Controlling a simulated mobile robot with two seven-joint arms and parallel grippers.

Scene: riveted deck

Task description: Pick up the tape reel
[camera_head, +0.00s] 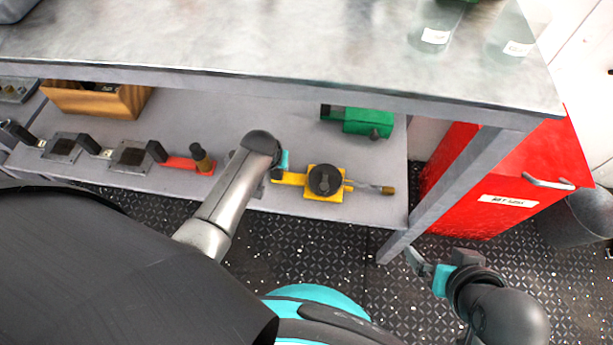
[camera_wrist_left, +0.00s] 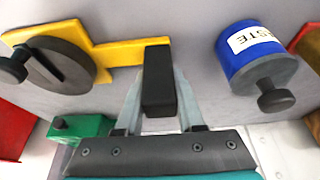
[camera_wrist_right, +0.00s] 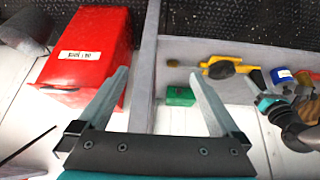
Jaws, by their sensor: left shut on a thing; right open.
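The tape reel appears to be the yellow item with a dark round disc (camera_head: 311,194), lying on the lower shelf. In the left wrist view the yellow reel (camera_wrist_left: 118,52) has a bar ending in a black block. My left gripper (camera_wrist_left: 158,95) is shut on that black block, with a finger on each side. In the head view my left forearm hides most of this grip. The reel also shows in the right wrist view (camera_wrist_right: 222,68). My right gripper (camera_head: 437,260) is open and empty in front of the shelf, near the table leg; its spread fingers show in its wrist view (camera_wrist_right: 160,85).
A blue can (camera_wrist_left: 260,62) stands beside the left gripper. A green item (camera_head: 368,122) lies behind the reel. A red tool (camera_head: 188,163), dark clamp-like pieces (camera_head: 68,147) and a wooden box (camera_head: 95,100) are further left. The tabletop (camera_head: 250,45) overhangs the shelf; a red cabinet (camera_head: 480,185) stands right.

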